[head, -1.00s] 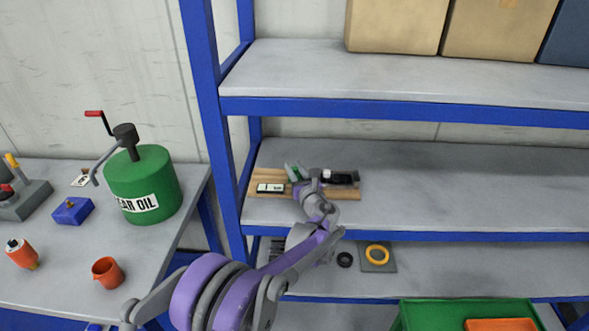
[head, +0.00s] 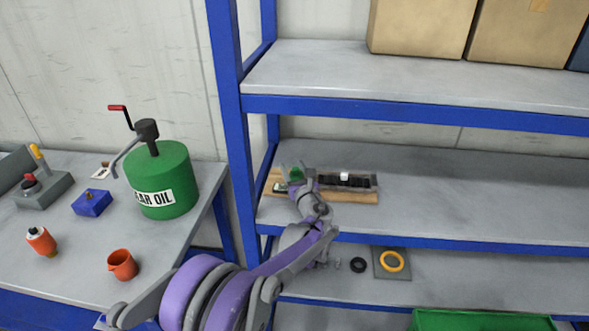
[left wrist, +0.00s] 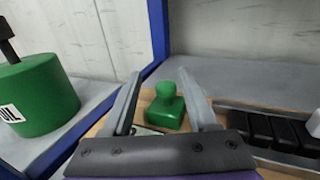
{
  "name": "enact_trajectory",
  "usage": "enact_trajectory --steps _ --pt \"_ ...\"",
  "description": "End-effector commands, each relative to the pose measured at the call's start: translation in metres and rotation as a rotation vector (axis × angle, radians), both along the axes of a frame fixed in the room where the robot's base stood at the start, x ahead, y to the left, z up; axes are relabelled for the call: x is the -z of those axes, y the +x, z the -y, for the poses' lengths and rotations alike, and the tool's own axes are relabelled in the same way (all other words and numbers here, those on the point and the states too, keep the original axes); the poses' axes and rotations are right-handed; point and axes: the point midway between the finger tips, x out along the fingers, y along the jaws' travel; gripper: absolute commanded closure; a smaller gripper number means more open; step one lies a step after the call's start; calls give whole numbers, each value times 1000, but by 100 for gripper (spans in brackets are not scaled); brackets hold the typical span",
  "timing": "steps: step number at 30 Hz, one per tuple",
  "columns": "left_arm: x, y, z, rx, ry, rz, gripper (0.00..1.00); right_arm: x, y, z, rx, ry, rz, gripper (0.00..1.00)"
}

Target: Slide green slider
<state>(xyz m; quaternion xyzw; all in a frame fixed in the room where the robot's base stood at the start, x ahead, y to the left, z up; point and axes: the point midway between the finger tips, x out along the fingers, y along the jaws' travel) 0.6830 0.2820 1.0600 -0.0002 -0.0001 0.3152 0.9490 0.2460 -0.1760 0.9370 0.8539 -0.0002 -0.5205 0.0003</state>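The green slider (left wrist: 166,108) is a green block with a round knob on a wooden board (head: 360,197) on the middle shelf. It shows small in the head view (head: 296,174), partly hidden by my gripper. My left gripper (head: 298,175) is at the board's left part. In the left wrist view my left gripper (left wrist: 158,90) is open, its two fingers apart on either side of the green slider, with visible space between. A dark track with black blocks and a white block (head: 344,177) lies to the right on the board. My right gripper is not in view.
A blue shelf post (head: 232,130) stands left of the board. A green gear oil drum (head: 165,180) with a crank stands on the left table. The middle shelf right of the board (head: 470,195) is clear. Cardboard boxes (head: 420,30) sit on the shelf above.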

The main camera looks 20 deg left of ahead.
Motion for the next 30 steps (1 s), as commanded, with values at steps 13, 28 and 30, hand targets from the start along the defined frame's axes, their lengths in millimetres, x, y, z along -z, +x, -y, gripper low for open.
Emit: enact_trajectory --steps 13,28,30 --pt "2 -29 23 4 -1 -1 41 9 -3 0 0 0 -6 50" --pt "0 -86 65 2 -1 -1 41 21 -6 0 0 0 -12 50" --pt "0 -87 65 1 0 0 41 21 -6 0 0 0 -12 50"
